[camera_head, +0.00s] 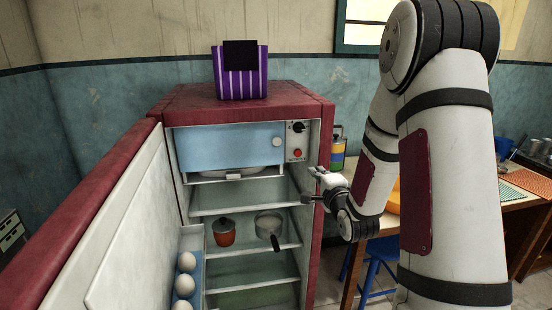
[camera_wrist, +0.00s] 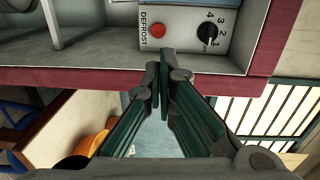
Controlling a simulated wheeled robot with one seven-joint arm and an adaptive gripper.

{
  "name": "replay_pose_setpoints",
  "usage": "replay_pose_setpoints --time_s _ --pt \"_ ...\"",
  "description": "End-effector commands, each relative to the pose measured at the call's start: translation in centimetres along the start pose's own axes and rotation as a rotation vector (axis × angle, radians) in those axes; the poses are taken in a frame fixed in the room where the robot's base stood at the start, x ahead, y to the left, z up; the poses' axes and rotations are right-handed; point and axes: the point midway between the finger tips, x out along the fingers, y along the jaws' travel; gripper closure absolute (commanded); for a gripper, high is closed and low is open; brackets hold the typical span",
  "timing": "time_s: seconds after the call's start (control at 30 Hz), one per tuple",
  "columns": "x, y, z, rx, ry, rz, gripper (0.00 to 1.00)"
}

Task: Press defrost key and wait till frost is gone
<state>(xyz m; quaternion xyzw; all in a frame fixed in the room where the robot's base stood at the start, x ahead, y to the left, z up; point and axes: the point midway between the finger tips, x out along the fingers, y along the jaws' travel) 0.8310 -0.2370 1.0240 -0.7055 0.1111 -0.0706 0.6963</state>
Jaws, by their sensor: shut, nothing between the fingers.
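The red defrost button (camera_head: 298,153) is on a pale panel at the right of the freezer compartment. In the wrist view the button (camera_wrist: 158,30) sits beside the word DEFROST, with a black numbered dial (camera_wrist: 208,32) to its right. The freezer's blue door (camera_head: 225,147) is shut, and I cannot make out any frost.
The fridge door (camera_head: 120,220) stands wide open at the left, with several eggs (camera_head: 186,262) in it. A purple striped bag (camera_head: 241,80) stands on top. A wooden table (camera_head: 510,200) is at the right.

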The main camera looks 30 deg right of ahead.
Motion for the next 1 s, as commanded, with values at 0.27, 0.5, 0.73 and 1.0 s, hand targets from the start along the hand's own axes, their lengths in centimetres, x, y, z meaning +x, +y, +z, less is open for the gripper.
replay_pose_setpoints --time_s 0.27,0.5,0.73,1.0 --pt "0.0 0.1 -0.2 0.023 0.002 -0.016 1.00" --pt "0.4 0.1 -0.2 0.021 0.001 -0.016 1.00" --pt "3.5 0.1 -0.1 0.020 0.000 -0.017 1.00" --pt "8.9 0.0 -0.1 0.020 0.000 -0.016 1.00"
